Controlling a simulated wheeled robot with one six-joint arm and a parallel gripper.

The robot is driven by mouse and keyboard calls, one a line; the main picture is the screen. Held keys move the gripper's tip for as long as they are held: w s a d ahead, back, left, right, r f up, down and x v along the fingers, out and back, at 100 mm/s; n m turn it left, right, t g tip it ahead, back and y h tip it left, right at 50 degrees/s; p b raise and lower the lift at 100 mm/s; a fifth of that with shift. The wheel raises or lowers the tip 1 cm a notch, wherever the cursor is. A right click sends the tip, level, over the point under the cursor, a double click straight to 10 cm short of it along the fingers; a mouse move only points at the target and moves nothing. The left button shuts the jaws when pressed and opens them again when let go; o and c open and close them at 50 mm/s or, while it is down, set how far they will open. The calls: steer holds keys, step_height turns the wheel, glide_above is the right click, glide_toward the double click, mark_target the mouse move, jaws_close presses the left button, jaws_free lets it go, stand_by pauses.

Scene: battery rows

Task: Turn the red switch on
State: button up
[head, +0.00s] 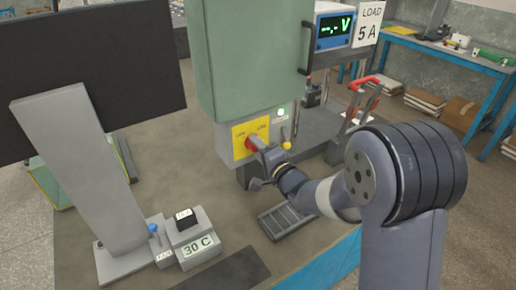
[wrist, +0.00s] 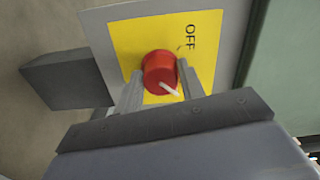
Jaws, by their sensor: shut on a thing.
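The red switch (wrist: 158,68) is a round knob with a white pointer line on a yellow plate (wrist: 130,42) marked OFF. In the wrist view its pointer slants to the lower right, and the OFF label is to its upper right. In the head view the switch (head: 250,143) is on the front of the grey and green cabinet (head: 238,70), partly hidden by my gripper. My gripper (wrist: 158,80) is shut on the knob, one finger on each side.
A display reading "--.- V" (head: 333,32) and a LOAD 5 A sign (head: 368,24) are at the cabinet's right. A 30 C box (head: 198,250) and a dark monitor (head: 90,70) stand at the left.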

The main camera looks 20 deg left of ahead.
steer(key=o, duration=1)
steer(key=b+v, duration=0.1)
steer(key=v, duration=1)
steer(key=shift+w+a, duration=0.15)
steer(key=shift+a, duration=0.05)
steer(key=x, duration=1)
steer(key=shift+w+a+p, duration=0.2)
steer(key=shift+p, duration=0.2)
steer(key=shift+s+d, duration=0.1)
